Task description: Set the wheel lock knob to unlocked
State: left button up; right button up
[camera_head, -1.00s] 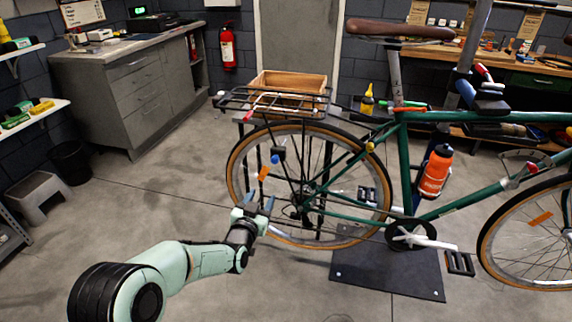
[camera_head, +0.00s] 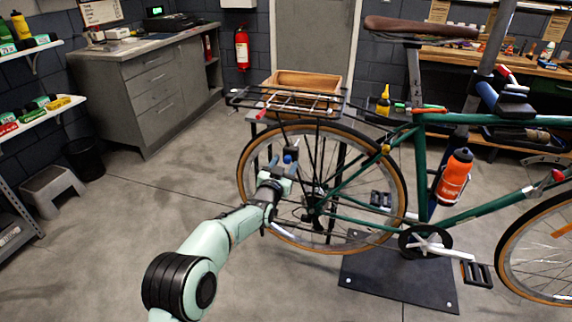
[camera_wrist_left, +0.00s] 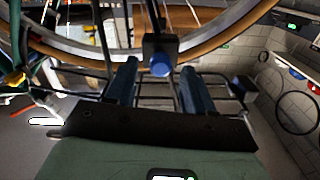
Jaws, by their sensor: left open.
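The wheel lock is a dark block (camera_wrist_left: 160,44) with a round blue knob (camera_wrist_left: 161,66), mounted at the bike's rear wheel (camera_head: 243,180). In the head view the blue knob (camera_head: 288,158) shows just above my left gripper (camera_head: 282,166). In the left wrist view my left gripper (camera_wrist_left: 160,82) is open. Its two blue fingers stand to either side of the knob in the picture, with a gap on each side. I cannot tell how far the knob is beyond the fingertips. The knob's lock setting is not readable. My right gripper is out of view.
The green bike stands over a dark floor plate (camera_head: 395,283). A rear rack (camera_head: 330,103) overhangs the wheel, with a wooden crate (camera_head: 306,82) behind it. An orange bottle (camera_head: 454,178) sits on the frame.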

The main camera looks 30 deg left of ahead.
pick_arm(q)
jog(key=shift+x, duration=0.95)
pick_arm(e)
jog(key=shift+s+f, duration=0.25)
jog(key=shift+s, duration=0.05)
pick_arm(q)
jog(key=shift+s, duration=0.1)
jog(key=shift+c, duration=0.3)
